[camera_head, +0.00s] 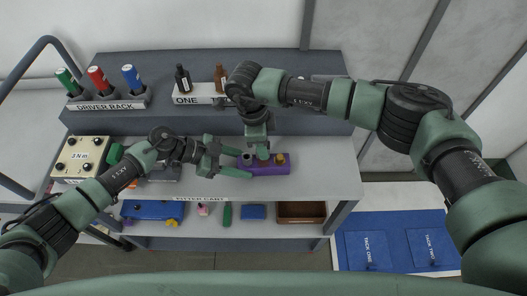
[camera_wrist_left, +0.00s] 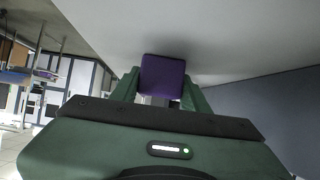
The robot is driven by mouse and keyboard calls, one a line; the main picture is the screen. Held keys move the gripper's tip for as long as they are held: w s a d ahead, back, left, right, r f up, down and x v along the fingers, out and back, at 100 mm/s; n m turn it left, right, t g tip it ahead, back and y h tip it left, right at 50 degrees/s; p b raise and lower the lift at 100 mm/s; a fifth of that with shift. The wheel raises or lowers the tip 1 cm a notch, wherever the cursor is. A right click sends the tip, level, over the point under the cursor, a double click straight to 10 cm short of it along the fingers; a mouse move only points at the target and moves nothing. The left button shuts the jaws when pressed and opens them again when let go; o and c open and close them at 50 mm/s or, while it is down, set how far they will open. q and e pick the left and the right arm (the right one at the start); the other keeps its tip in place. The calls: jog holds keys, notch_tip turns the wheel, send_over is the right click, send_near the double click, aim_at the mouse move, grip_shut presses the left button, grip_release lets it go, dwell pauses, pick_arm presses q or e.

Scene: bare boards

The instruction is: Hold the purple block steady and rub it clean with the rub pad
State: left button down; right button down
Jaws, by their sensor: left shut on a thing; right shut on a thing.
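The purple block (camera_head: 284,169) lies on the upper top of the grey cart, with a grey round fitting at its left and a brass one at its right. My left gripper (camera_head: 244,164) is shut on the block's left end. The left wrist view shows the block (camera_wrist_left: 162,77) between the green fingers (camera_wrist_left: 160,98). My right gripper (camera_head: 262,149) points down over the middle of the block. It is shut on a small brownish thing, mostly hidden, which looks like the rub pad. I cannot tell whether it touches the block.
A driver rack (camera_head: 110,105) with green, red and blue handles stands at the back left. A white rack marked ONE (camera_head: 197,99) holds dark and brown bottles. A cream box (camera_head: 82,156) sits at the left. The lower shelf holds a brown tray (camera_head: 301,219). The cart top right of the block is clear.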

jog(key=s, duration=0.4)
jog(key=shift+d+f, duration=0.1)
jog(key=shift+d, duration=0.1)
notch_tip(320, 180, up, 8)
dwell(0.4)
dwell(0.6)
